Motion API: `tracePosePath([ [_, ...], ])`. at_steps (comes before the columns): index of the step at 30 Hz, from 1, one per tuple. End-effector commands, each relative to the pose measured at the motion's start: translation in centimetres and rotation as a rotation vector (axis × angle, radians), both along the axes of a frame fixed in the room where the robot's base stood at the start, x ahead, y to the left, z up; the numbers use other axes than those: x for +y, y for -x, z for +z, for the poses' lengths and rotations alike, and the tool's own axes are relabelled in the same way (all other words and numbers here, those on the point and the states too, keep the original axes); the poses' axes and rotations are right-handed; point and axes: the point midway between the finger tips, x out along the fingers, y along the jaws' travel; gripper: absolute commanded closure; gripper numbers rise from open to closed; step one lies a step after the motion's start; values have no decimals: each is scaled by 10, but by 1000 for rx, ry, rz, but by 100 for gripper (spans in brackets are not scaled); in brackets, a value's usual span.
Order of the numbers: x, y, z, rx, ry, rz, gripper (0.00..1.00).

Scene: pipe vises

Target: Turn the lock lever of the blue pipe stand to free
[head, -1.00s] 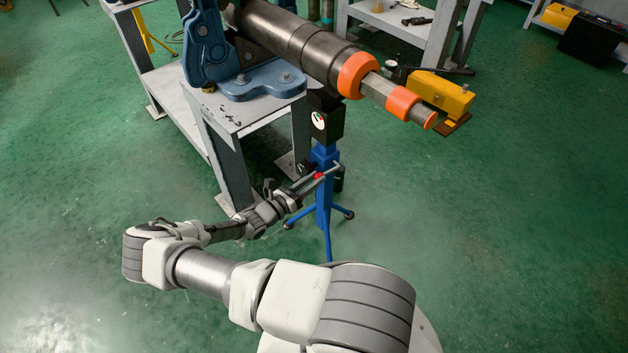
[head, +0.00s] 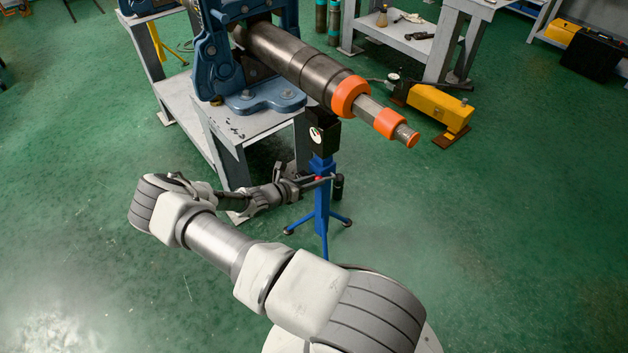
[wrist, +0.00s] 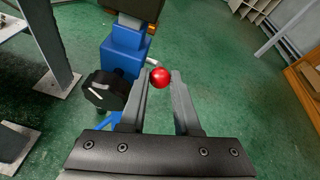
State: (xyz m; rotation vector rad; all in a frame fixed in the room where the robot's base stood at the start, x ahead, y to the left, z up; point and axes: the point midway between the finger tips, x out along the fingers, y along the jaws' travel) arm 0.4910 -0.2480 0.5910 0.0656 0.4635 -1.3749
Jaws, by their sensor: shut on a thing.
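The blue pipe stand (head: 322,208) stands upright on its tripod legs below the orange-collared end of the pipe. In the wrist view its blue column (wrist: 122,55) is just beyond my fingers. The lock lever's red ball knob (wrist: 160,77) sits between my fingertips, with a short pale piece of the lever (wrist: 152,61) behind it. My gripper (head: 315,181) is shut on this red knob, at the left side of the column in the head view. A black round knob (wrist: 106,90) is left of my fingers. Much of the lever is hidden.
The heavy pipe (head: 290,58) lies in a blue vise (head: 264,99) on a grey table (head: 240,119), whose leg is close to my forearm. A yellow pump (head: 440,108) stands on the floor at right. The green floor right of the stand is clear.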

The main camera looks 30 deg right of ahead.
Motion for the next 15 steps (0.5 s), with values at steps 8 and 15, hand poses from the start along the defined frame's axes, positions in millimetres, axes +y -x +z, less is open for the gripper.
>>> tracePosePath([
  [8,-15,-2,29,15,-242,-2,100],
  [15,-27,-3,36,25,-396,-2,100],
])
